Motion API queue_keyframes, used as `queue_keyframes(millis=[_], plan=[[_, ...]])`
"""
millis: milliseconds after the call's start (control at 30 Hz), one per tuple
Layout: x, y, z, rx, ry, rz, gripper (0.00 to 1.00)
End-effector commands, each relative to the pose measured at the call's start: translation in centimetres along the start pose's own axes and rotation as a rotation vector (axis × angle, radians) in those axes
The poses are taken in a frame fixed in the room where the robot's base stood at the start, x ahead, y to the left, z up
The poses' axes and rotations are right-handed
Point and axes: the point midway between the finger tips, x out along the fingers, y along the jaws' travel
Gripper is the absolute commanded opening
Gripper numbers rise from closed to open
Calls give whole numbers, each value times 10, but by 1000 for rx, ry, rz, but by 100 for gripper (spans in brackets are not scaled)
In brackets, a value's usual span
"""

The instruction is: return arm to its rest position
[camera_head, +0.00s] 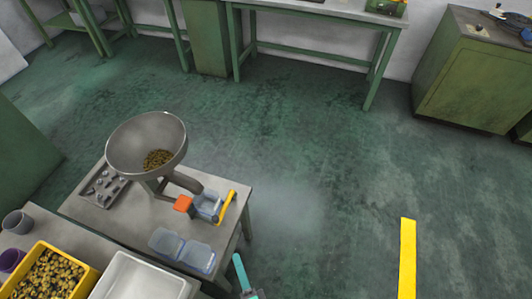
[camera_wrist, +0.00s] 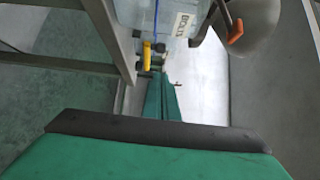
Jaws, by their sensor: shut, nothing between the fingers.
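My gripper (camera_head: 239,262) shows at the bottom edge of the head view as a teal finger, beside the front right corner of the small table. Most of my arm is out of that view. In the wrist view my gripper (camera_wrist: 161,80) is shut, with its green fingers together and nothing between them. A clear labelled box (camera_wrist: 165,18) and a yellow part (camera_wrist: 147,55) show beyond the fingertips. I cannot tell the exact gap to them.
A yellow bin (camera_head: 88,285) and white tray (camera_head: 135,279) stand at lower left. Open floor lies right, with a yellow stripe (camera_head: 407,258).

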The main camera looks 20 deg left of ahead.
Motion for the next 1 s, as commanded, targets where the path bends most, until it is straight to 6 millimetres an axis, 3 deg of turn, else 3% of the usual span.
queue_keyframes(millis=[167,367,500,667,867,1000], plan=[[-1,2,1,-2,2,13,0],[-17,31,14,-51,20,208,0],[-48,56,16,-151,63,429,0],[-93,63,2,-318,137,641,0],[-145,33,-30,-590,244,819,0],[-171,-14,-55,-817,319,876,0]])
